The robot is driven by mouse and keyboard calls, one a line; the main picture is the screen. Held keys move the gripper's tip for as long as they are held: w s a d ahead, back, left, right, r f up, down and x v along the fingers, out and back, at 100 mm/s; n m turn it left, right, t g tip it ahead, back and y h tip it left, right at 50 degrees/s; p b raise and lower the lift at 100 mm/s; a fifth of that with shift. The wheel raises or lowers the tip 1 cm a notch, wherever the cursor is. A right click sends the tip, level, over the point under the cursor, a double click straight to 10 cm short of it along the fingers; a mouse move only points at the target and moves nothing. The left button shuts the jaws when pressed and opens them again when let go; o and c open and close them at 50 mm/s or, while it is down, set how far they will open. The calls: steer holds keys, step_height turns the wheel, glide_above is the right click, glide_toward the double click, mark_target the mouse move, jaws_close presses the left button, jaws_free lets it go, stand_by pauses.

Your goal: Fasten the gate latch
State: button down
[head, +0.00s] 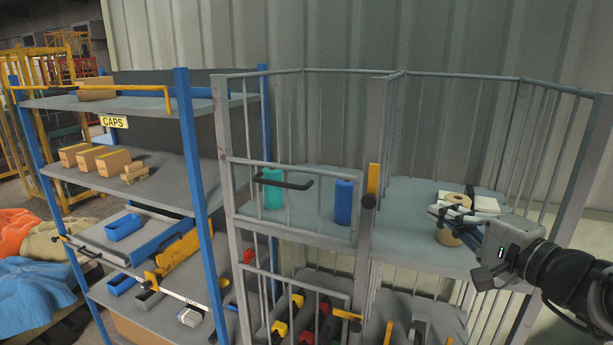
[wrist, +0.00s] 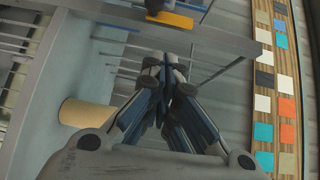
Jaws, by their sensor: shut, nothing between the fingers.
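The upper gate (head: 290,232) of the grey wire cage has a black handle (head: 285,182) and its free edge is beside the middle post (head: 378,120). I cannot tell whether it is fully closed. A yellow latch (head: 373,180) with a dark knob stands upright at that post. A yellow latch part and knob also show at the top of the wrist view (wrist: 170,19). A lower gate has its own yellow latch (head: 347,314), lying roughly level. My gripper (head: 436,212) is shut and empty, right of the upper latch and apart from it; its fingers also show in the wrist view (wrist: 168,66).
Cardboard rolls (head: 447,237) and a white pad (head: 483,204) are on the cage shelf near my gripper. A teal can (head: 273,190) and a blue can (head: 344,202) stand behind the upper gate. A blue-post rack (head: 197,180) with boxes stands left.

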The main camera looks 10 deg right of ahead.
mark_target(371, 186)
steer(key=shift+d+r+t+h, duration=0.3)
steer(key=shift+d+r, duration=0.35)
steer(key=shift+r, duration=0.05)
steer(key=w+a+p, duration=0.3)
steer(key=w+a, duration=0.2)
steer(key=w, duration=0.7)
steer(key=shift+a, duration=0.15)
